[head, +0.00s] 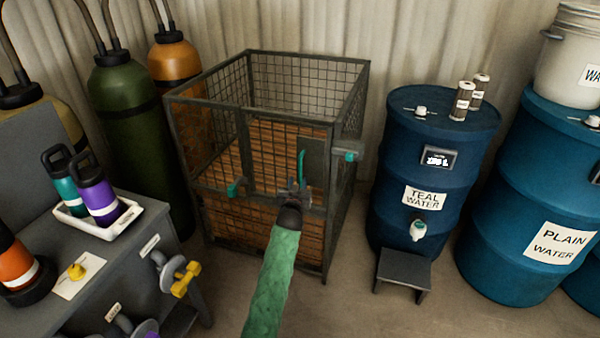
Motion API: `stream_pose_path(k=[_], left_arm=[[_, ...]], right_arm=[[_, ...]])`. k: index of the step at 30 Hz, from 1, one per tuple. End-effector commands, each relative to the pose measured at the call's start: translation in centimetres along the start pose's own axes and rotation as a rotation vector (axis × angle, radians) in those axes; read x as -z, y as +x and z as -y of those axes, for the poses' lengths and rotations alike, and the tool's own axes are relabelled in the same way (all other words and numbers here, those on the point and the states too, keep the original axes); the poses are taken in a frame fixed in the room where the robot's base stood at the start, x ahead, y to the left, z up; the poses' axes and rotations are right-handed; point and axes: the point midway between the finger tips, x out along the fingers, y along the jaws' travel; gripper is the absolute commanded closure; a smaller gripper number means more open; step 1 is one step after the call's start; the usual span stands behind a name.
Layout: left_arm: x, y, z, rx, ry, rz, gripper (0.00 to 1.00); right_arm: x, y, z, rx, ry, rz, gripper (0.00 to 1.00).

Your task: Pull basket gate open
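The wire-mesh basket (255,228) stands on the floor at the centre, with a dark metal frame and brown wooden-looking panels inside. Its front gate (270,135) appears upright in the front face; I cannot tell whether it is ajar. A thin teal upright handle (301,167) is at the front, beside a grey plate. More teal parts show at the left (236,187) and right of the front. My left gripper (297,188), on the green-sleeved arm, is at the handle's lower end. Its fingers are too small to tell whether they grip it. My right gripper is not in view.
A blue TEAL WATER barrel (398,165) with a low grey stool (403,268) stands right of the basket, and a PLAIN WATER barrel (510,200) beyond. Gas cylinders (130,125) and a grey bench (165,235) stand left. Floor in front of the basket is clear.

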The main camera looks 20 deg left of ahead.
Motion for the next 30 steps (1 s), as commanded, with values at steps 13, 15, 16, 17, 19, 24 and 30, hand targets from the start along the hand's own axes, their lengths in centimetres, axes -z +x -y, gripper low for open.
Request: stream_pose_path(k=[13,15,16,17,19,24,30], left_arm=[[0.1,5.8,0.0,0.001,0.000,0.002,0.68],[0.1,6.4,0.0,0.000,0.000,0.002,0.68],[0.1,6.6,0.0,0.000,0.000,0.002,0.68],[0.1,6.8,0.0,0.000,0.001,0.002,0.68],[0.0,7.0,0.0,0.000,0.001,0.002,0.68],[0.0,7.2,0.0,0.000,0.001,0.003,0.68],[0.0,7.2,0.0,0.000,0.001,0.003,0.78]], right_arm=[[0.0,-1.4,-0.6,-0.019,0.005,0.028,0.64],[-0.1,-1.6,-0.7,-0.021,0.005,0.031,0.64],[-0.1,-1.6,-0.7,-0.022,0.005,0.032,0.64],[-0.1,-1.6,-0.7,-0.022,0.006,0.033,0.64],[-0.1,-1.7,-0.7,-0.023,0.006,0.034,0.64],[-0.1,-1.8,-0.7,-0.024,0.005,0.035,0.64],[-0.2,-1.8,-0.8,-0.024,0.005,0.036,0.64]])
